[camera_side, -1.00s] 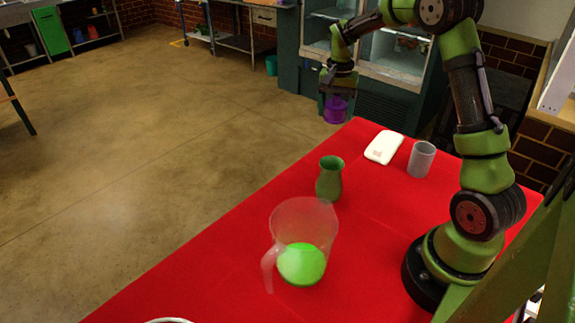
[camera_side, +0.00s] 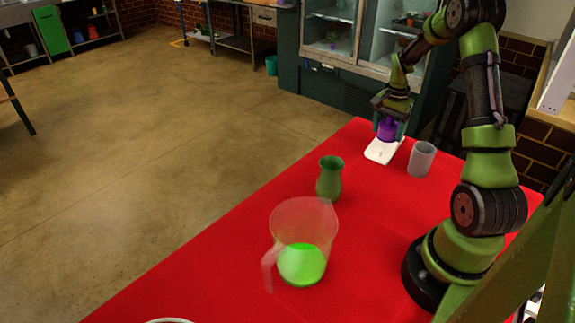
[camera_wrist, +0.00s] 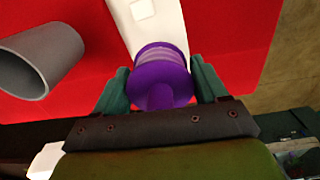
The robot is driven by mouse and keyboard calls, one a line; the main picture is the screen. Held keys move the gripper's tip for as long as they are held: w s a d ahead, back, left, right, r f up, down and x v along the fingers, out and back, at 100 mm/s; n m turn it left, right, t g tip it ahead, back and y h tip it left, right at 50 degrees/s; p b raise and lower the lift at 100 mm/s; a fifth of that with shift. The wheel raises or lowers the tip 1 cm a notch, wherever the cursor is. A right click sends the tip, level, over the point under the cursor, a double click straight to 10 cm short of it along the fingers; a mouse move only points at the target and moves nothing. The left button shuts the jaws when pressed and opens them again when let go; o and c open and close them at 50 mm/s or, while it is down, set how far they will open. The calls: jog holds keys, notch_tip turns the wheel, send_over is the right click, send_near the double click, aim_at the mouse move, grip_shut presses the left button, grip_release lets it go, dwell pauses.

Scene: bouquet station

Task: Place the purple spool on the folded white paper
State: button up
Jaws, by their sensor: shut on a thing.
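My gripper (camera_side: 389,124) is shut on the purple spool (camera_side: 386,130), with one finger on each side of it. In the wrist view the spool (camera_wrist: 160,75) sits between the two green fingers of my gripper (camera_wrist: 160,87). The folded white paper (camera_side: 380,153) lies on the red table near its far end. The spool is over the far part of the paper and hides some of it. In the wrist view the paper (camera_wrist: 148,20) runs out from behind the spool. I cannot tell whether the spool touches the paper.
A grey cup (camera_side: 421,159) stands just right of the paper; it also shows in the wrist view (camera_wrist: 40,62). A green vase (camera_side: 329,178) and a clear jug (camera_side: 302,240) with green contents stand nearer. The red cloth (camera_side: 225,265) is clear at the front left.

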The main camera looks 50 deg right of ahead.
aim_at(384, 146)
jog(key=shift+f, duration=1.45)
jog(key=shift+f, duration=0.15)
jog(key=o, duration=1.1)
